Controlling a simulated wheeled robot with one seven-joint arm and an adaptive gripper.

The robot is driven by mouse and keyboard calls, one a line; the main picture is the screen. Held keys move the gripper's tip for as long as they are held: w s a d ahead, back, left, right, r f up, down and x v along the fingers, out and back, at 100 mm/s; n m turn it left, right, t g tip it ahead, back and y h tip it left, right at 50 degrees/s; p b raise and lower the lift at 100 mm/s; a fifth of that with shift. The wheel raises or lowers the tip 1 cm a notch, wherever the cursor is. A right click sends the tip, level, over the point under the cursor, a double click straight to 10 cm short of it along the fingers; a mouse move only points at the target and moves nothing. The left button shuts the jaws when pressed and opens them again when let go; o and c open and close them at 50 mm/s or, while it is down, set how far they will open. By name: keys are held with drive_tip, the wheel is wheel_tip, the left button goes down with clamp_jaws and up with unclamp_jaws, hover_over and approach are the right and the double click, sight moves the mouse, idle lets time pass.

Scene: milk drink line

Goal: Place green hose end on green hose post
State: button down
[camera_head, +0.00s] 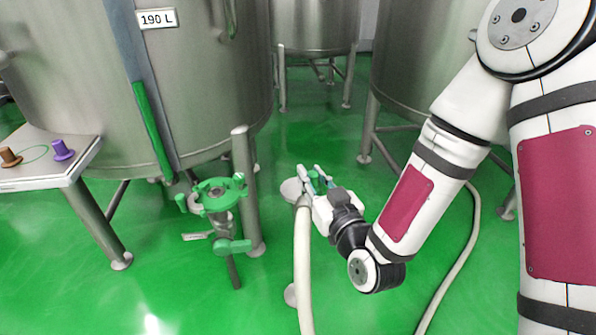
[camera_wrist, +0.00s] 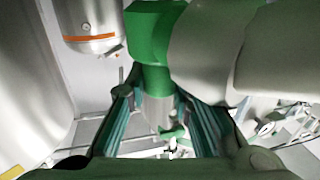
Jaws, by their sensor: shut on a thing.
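My gripper (camera_head: 318,184) is shut on the green hose end (camera_head: 316,181), which is partly hidden by the fingers in the head view. In the wrist view the green hose end (camera_wrist: 150,48) sits at the fingertips of my gripper (camera_wrist: 158,92), with the thick pale hose (camera_wrist: 205,50) bending off to the right. In the head view the pale hose (camera_head: 303,262) hangs down toward the floor. A grey round disc (camera_head: 290,188), seemingly a post top, shows just left of the gripper. I cannot tell whether the hose end touches it. No green marking shows on it.
A green valve (camera_head: 218,196) with a green handle stands at left, beside a metal tank leg (camera_head: 243,190). A button panel (camera_head: 40,155) is at far left. A large tank marked 190 L (camera_head: 195,80) stands behind. Another pale hose (camera_head: 460,255) runs along the floor at right.

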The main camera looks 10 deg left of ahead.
sight(318, 189)
drive_tip(key=w+a+f+b, duration=0.1)
drive_tip(key=w+a+f, duration=0.1)
drive_tip(key=w, duration=0.4)
drive_tip(key=w+a+f+b, duration=0.2)
drive_tip(key=w+a, duration=0.1)
drive_tip(key=w, duration=0.3)
drive_tip(key=shift+w+f, duration=0.25)
drive_tip(key=shift+f, duration=0.05)
drive_tip(key=shift+f, duration=0.2)
drive_tip(key=c, duration=1.4)
unclamp_jaws()
drive_tip(key=shift+d, duration=0.1)
drive_tip(key=shift+r, duration=0.1)
drive_tip(key=shift+s+d, duration=0.1)
drive_tip(key=shift+s, duration=0.15)
drive_tip(key=p+v, duration=0.1)
drive_tip(key=v, duration=1)
drive_tip(key=shift+s+d+r+p, duration=0.1)
drive_tip(key=shift+s+d+p, duration=0.1)
drive_tip(key=shift+p, duration=0.15)
